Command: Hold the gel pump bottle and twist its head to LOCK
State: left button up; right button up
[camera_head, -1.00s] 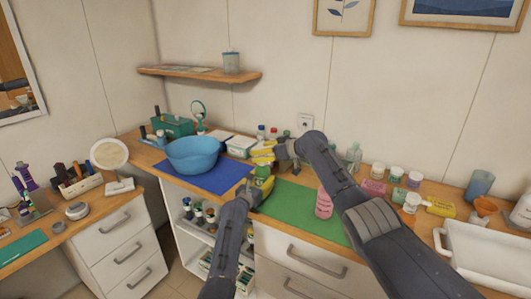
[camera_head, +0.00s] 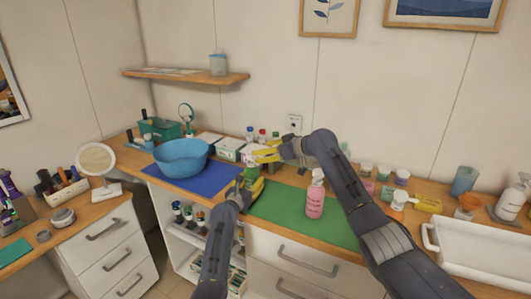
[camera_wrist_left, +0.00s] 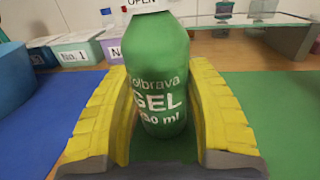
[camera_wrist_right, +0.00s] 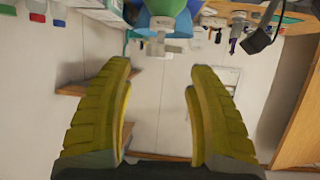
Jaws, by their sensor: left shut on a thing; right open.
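The green gel pump bottle (camera_wrist_left: 165,85) stands upright between the yellow fingers of my left gripper (camera_wrist_left: 165,120), which is shut on its body. Its white collar at the top edge of the left wrist view reads OPEN; the pump head above is cut off there. In the head view the bottle (camera_head: 252,178) is partly hidden by my left gripper (camera_head: 250,188). My right gripper (camera_head: 262,155) is open, its fingers level and close to the bottle's top. In the right wrist view a pale pump head (camera_wrist_right: 165,30) lies ahead of the open fingers (camera_wrist_right: 160,85), apart from them.
A pink pump bottle (camera_head: 315,198) stands on the green mat (camera_head: 285,208), below my right forearm. A blue bowl (camera_head: 181,157) sits on the blue mat (camera_head: 205,183) to the left. White labelled boxes (camera_head: 229,147) and several small bottles stand behind. A white tray (camera_head: 470,250) is at the right.

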jog(key=shift+s+d+r, duration=0.1)
jog(key=shift+d, duration=0.1)
dwell(0.4)
jog(key=m+t+h, duration=0.3)
jog(key=m+t, duration=0.1)
jog(key=m, duration=0.1)
send_near(251, 153)
jog(key=shift+h, duration=0.3)
jog(key=shift+x, duration=5.15)
